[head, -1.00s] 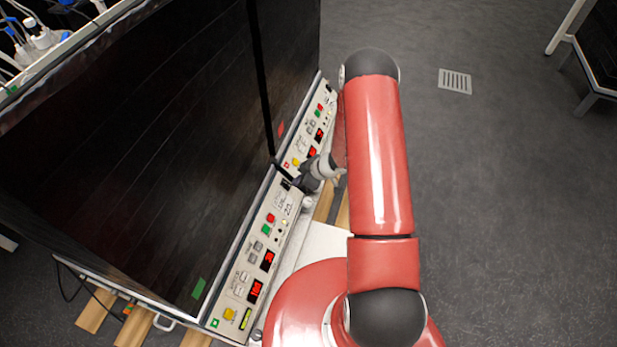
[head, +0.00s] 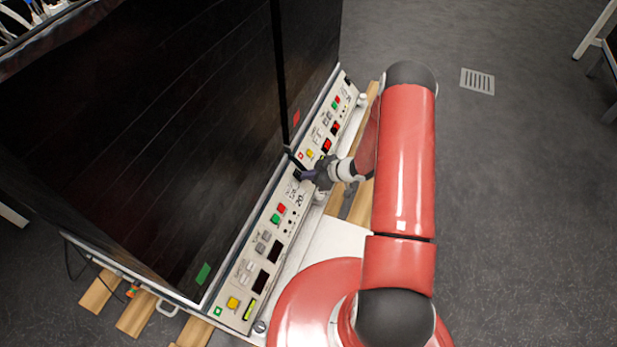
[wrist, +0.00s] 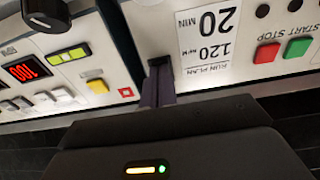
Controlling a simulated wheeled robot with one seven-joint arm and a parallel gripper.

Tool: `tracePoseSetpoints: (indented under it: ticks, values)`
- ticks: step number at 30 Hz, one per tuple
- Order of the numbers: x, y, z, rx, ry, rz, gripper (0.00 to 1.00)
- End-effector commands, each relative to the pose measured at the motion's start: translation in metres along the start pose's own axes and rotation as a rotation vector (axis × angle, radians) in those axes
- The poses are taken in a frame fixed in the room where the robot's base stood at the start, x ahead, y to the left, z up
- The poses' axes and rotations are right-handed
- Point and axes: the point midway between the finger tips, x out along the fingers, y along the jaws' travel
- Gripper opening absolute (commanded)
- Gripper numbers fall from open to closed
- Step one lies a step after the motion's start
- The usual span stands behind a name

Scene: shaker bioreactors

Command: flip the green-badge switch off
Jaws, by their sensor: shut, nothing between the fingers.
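The green-badge unit is the nearer one, with a green sticker (head: 202,274) on its dark side and a small green square badge (head: 217,311) on its control panel (head: 236,291). Its two number displays (head: 274,252) are dark. Its black switch (wrist: 159,61) sits at the panel's far end, beside the RUN PLAN label (wrist: 205,45), and is mostly hidden by my fingers. My gripper (head: 303,177) is shut and empty, with its fingertips at the switch; in the wrist view the fingers (wrist: 158,80) overlap it. I cannot tell whether they touch, nor the switch's tilt.
The red-badge unit's panel (head: 338,116) continues just beyond, with a red square badge (wrist: 126,92) and lit red displays (wrist: 26,71). Red and green buttons (wrist: 267,53) lie near my fingers. Wooden slats (head: 134,318) lie under the units. Floor on the right is open.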

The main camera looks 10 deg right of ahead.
Motion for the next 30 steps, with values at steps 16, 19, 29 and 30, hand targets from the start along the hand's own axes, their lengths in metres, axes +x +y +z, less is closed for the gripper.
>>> tracePoseSetpoints:
  ticks: [16, 19, 29, 30]
  values:
    - [0.002, 0.000, -0.007, 0.001, -0.006, 0.000, 0.00]
    - [-0.001, 0.000, -0.012, 0.000, -0.003, -0.001, 0.00]
    - [-0.003, -0.001, -0.014, -0.002, 0.001, -0.002, 0.00]
    - [-0.003, -0.001, -0.015, -0.002, 0.000, -0.003, 0.00]
